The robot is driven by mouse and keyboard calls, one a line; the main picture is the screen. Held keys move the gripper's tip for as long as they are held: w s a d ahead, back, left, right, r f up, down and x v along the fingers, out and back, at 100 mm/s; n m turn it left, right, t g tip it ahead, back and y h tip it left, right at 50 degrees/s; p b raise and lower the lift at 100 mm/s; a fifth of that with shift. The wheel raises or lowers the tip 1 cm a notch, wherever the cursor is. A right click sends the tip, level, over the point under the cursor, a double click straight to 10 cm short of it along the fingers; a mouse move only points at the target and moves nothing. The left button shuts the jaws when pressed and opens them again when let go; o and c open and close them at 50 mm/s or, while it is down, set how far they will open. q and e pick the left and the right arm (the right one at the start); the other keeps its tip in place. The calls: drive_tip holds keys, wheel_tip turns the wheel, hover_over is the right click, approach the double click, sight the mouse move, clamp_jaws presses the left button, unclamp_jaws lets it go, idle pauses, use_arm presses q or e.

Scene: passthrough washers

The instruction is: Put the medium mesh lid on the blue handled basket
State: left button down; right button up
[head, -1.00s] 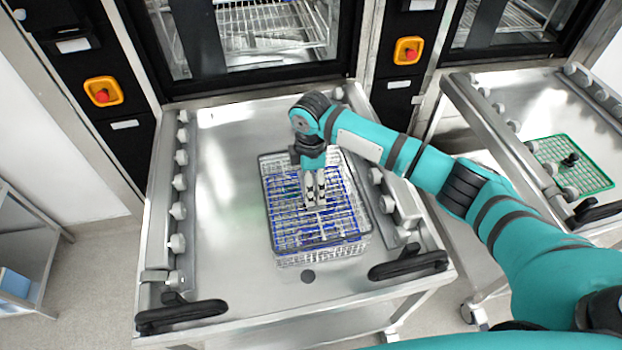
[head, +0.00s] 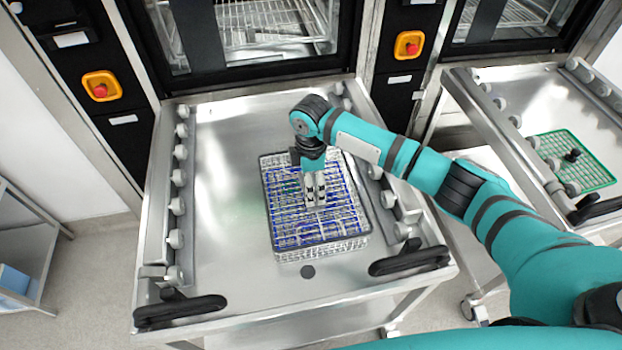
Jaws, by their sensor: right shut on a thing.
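A wire basket (head: 325,252) with pale mesh walls stands on the trolley top at the middle. A mesh lid (head: 287,237) with a dark rim lies over the top of the basket, roughly lined up with it. Blue bars show through the mesh. I cannot tell whether the lid rests fully on the basket rim. My right gripper (head: 315,202) points down at the middle of the lid and is shut on it; the fingers hide the part they grip. My left gripper is out of view.
The steel trolley (head: 225,270) has side rollers and black handles (head: 180,310) at the front. Clear metal lies left of the basket. A washer with a glass door stands behind. A green mesh lid (head: 590,172) with a black knob lies on the right trolley.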

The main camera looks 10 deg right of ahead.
drive_tip(key=o, duration=1.3)
drive_tip(key=shift+o, duration=0.2)
drive_tip(key=shift+f, duration=0.1)
wheel_tip(320, 180, up, 15)
drive_tip(key=p, duration=1.6)
